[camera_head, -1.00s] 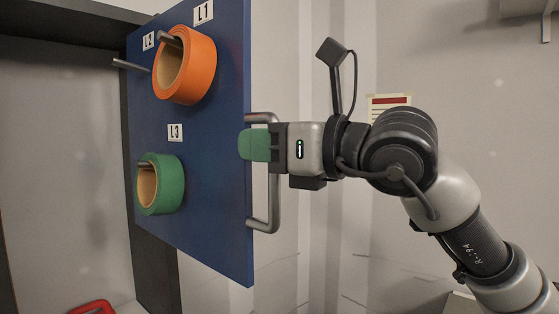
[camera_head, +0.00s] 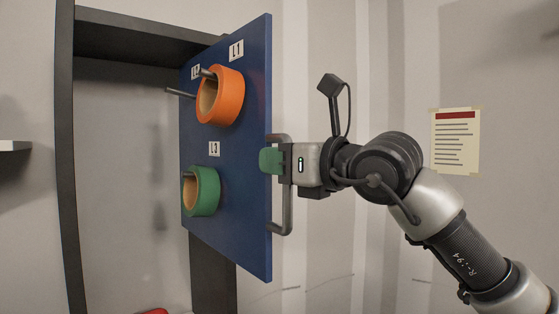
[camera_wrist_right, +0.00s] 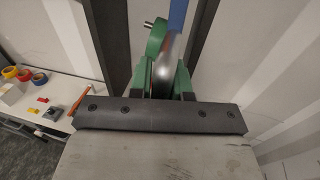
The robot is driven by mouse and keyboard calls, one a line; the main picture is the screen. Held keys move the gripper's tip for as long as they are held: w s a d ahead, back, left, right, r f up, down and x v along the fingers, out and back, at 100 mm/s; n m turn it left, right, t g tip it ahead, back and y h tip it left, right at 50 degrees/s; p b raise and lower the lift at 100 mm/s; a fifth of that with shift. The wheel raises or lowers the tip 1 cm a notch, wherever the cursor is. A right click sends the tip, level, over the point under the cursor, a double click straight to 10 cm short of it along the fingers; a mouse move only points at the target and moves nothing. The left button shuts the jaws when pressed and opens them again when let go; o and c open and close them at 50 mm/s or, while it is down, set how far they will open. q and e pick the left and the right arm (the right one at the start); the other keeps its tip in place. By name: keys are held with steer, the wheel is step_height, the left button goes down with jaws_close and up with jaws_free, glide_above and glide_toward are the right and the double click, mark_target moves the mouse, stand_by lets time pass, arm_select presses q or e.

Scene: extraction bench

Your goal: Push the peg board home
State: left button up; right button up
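The blue peg board (camera_head: 240,180) stands swung out at an angle from a dark frame (camera_head: 68,150). An orange ring (camera_head: 232,95) hangs on a peg near label L1, and a green ring (camera_head: 207,190) hangs on a peg by label L3. A bare peg (camera_head: 180,92) sticks out near L2. A grey handle (camera_head: 287,215) is on the board's right edge. My right gripper (camera_head: 272,161) has its green fingers at the handle's upper part. In the right wrist view its fingers (camera_wrist_right: 163,80) close on both sides of the grey bar. My left gripper is out of view.
The dark-framed recess (camera_head: 130,170) left of the board looks empty in its visible middle. A paper notice (camera_head: 455,140) hangs on the wall at right. The right wrist view shows a white bench (camera_wrist_right: 50,92) with tape rolls (camera_wrist_right: 25,75) and small items at left.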

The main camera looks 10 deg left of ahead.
steer(key=o, duration=0.4)
steer(key=shift+d, duration=0.1)
steer(key=shift+s+d+f, duration=0.1)
steer(key=shift+s+d, duration=0.05)
steer(key=shift+d, duration=0.1)
steer(key=shift+b+v, duration=2.55)
steer(key=shift+v, duration=2.6)
